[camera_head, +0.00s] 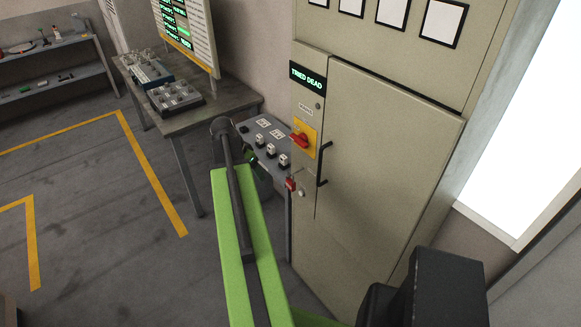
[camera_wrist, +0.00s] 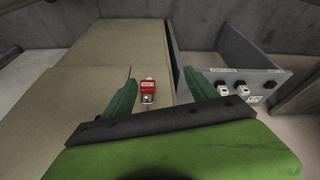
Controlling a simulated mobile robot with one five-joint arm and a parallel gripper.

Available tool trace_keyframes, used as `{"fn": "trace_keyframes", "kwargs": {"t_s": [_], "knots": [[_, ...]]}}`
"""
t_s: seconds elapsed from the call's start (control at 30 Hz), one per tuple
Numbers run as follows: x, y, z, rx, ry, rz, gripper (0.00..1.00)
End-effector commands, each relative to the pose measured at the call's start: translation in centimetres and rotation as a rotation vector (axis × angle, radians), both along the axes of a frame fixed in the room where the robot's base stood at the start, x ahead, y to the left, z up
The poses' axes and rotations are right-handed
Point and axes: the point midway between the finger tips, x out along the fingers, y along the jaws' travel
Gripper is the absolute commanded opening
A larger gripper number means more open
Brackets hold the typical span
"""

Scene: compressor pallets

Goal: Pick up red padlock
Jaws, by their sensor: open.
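The red padlock (camera_wrist: 147,85) has a white label and a silvery metal part next to it. It is at the face of the beige cabinet (camera_head: 375,180). In the head view the padlock (camera_head: 290,184) shows small at the cabinet's left edge, below the red switch. My gripper (camera_wrist: 159,72) is open, with its two dark green fingers apart. In the wrist view the padlock appears in the gap between the fingers, nearer the left one. I cannot tell how far it lies beyond the fingertips. In the head view my gripper (camera_head: 254,158) is partly hidden by my arm.
A grey box (camera_head: 266,141) with several white-topped parts stands left of the cabinet, close to my gripper. A red rotary switch (camera_head: 300,140) on a yellow plate and a black door handle (camera_head: 323,164) stick out from the cabinet. A table (camera_head: 205,118) stands further left.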

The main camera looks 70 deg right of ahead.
Motion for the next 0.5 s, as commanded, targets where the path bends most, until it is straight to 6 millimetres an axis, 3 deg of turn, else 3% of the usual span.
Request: {"fn": "trace_keyframes", "kwargs": {"t_s": [0.03, 0.1, 0.2, 0.37, 0.5], "knots": [[-2.6, -2.2, 2.2, -0.02, -0.006, -0.085, 0.67], [-5.2, -4.1, 3.0, -0.043, -0.013, -0.174, 0.67], [-7.2, -5.2, 3.3, -0.06, -0.017, -0.237, 0.67], [-7.5, -5.4, 2.8, -0.064, -0.018, -0.249, 0.67], [-7.7, -5.9, 1.0, -0.063, -0.018, -0.248, 0.67]]}}
